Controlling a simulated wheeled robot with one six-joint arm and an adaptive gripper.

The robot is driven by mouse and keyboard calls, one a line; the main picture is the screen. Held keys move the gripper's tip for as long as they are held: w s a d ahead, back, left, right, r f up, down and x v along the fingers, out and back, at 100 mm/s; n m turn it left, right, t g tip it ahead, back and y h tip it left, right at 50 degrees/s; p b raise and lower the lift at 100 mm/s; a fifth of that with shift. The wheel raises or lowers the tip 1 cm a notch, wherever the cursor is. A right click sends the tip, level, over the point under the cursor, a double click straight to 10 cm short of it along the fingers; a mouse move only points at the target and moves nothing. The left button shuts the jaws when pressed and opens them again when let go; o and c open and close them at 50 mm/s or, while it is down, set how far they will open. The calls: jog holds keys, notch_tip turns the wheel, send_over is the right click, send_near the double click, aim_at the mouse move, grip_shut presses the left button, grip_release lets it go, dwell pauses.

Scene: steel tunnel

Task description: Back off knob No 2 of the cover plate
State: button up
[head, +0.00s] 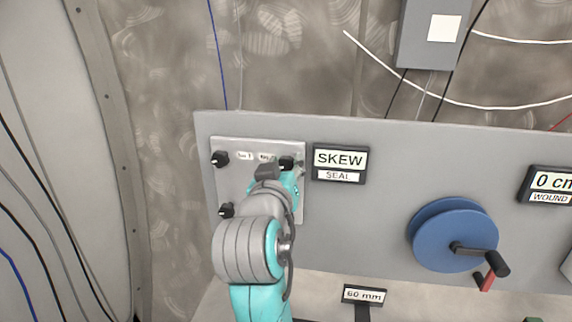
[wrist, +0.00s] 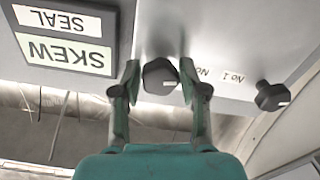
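The cover plate (head: 232,184) is a light grey panel on the larger grey board, with black knobs at its corners. Knob No 2 (head: 286,163) is at its upper right; in the wrist view, which is upside down, this black knob (wrist: 160,76) with a white mark sits between my fingers. My gripper (wrist: 159,76) is open around it, one finger on each side. A small gap shows on the left; I cannot tell whether the right finger touches. Knob No 1 (head: 220,158) is at the upper left, also seen in the wrist view (wrist: 272,95). My arm hides the plate's lower right.
A SKEW/SEAL display (head: 340,163) is right of the plate, close to my gripper. A third knob (head: 226,210) is at the plate's lower left. A blue reel (head: 453,235) with a crank and a 0 cm display (head: 550,186) are further right. A 60 mm sign (head: 364,295) stands below.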

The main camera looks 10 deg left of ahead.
jog(key=c, duration=0.5)
jog(key=shift+c, duration=0.2)
jog(key=shift+n, duration=0.3)
jog(key=n, duration=0.3)
jog(key=shift+n, duration=0.3)
jog(key=n, duration=0.8)
jog(key=shift+n, duration=2)
jog(key=shift+f, duration=0.1)
